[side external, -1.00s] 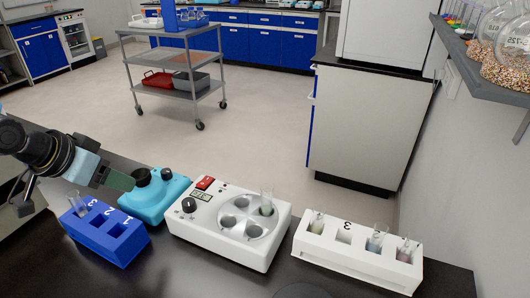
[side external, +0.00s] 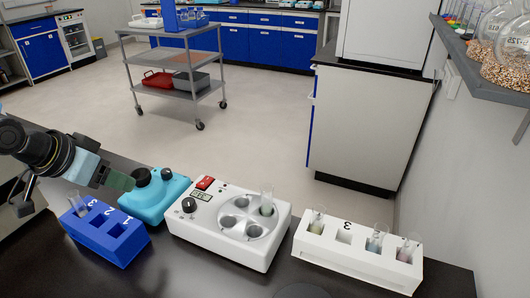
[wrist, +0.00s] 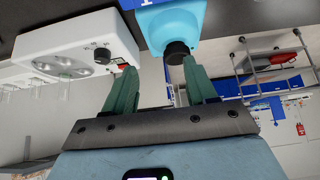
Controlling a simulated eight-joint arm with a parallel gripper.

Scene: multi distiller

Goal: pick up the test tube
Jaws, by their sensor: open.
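A clear test tube (side external: 76,203) stands in the blue rack (side external: 120,257) at left, in the slot nearest my arm. Another tube with greenish contents (side external: 267,203) stands in a hole of the white device (side external: 215,248). Several tubes with pale contents, such as one at the right end (side external: 405,249), stand in the white rack (side external: 340,262) on the right. My gripper (wrist: 160,68) is open and empty, with its green fingers apart in the wrist view. In the side view it is above and behind the blue rack, touching no tube.
A turquoise device (side external: 155,198) with black knobs stands between the blue rack and the white device; it also shows just beyond my fingers in the wrist view (wrist: 172,22). The dark bench (side external: 200,283) is clear in front of them. A shelf with flasks (side external: 490,75) juts out at upper right.

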